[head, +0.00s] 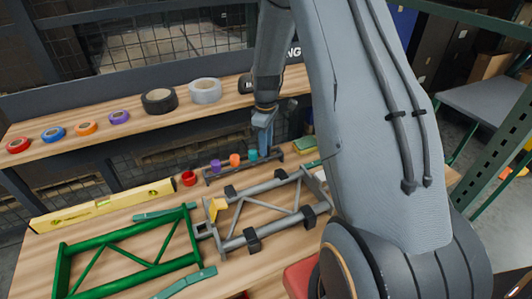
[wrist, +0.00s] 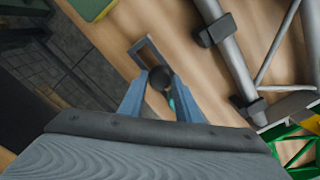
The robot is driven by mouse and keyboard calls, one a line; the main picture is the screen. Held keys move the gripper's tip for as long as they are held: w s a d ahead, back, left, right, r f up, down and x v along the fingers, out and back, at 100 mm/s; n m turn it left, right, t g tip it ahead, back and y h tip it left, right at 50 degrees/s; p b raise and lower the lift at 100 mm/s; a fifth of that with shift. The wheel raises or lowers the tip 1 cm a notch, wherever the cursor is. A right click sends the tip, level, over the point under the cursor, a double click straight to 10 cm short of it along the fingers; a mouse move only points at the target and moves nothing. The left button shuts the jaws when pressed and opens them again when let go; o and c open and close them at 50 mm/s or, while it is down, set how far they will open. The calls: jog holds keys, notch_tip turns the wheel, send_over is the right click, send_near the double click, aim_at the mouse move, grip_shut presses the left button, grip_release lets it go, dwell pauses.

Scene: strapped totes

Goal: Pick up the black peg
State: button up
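The black peg (wrist: 160,78) shows in the wrist view as a dark round top between the fingertips of my gripper (wrist: 160,84). The fingers stand apart, one on each side of it; I cannot tell whether they press on it. In the head view my gripper (head: 263,146) points down over the right part of a dark rack (head: 222,174). I cannot make out the black peg there. The rack's end shows as a grey frame (wrist: 143,46) in the wrist view. A teal peg (head: 252,155), an orange peg (head: 234,160) and a purple peg (head: 215,164) stand in the rack.
A grey frame with black clamps (head: 254,240) and a green frame (head: 130,258) lie in front of the rack. A red cup-like piece (head: 189,178) and a yellow level (head: 105,205) are to the left. Tape rolls (head: 159,101) line the shelf behind.

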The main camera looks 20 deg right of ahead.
grip_shut()
notch_tip(320, 180, up, 15)
dwell(1.1)
